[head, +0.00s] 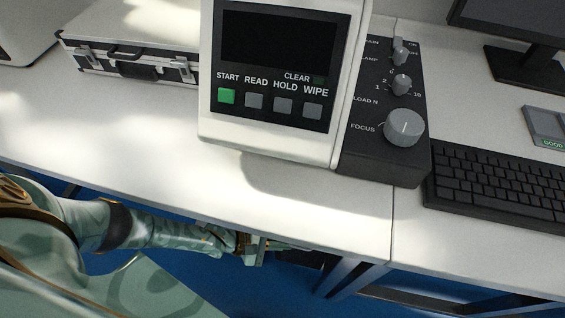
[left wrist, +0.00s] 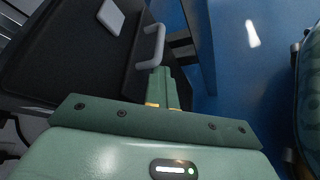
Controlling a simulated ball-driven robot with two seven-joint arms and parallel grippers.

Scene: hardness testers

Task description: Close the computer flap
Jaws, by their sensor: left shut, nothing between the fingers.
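In the left wrist view a dark panel (left wrist: 85,50), which looks like the computer flap, fills the upper left. A pale grey bar handle (left wrist: 152,44) stands out from its right side, and a light grey square plate (left wrist: 111,16) sits near the top. My left gripper (left wrist: 163,72) is shut and empty, its fingertips just below the handle; I cannot tell whether they touch it. How far the flap stands open is unclear. In the head view my left gripper (head: 285,247) reaches beneath the table's front edge, and the computer is not clearly visible there. My right gripper is not in view.
The white table (head: 310,215) lies above my left arm, with dark metal legs (head: 345,277) below. On it stand a tester (head: 270,145), a dark control box (head: 375,160), a keyboard (head: 500,185) and a silver case (head: 115,58). Blue floor (left wrist: 240,60) is open at right in the wrist view.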

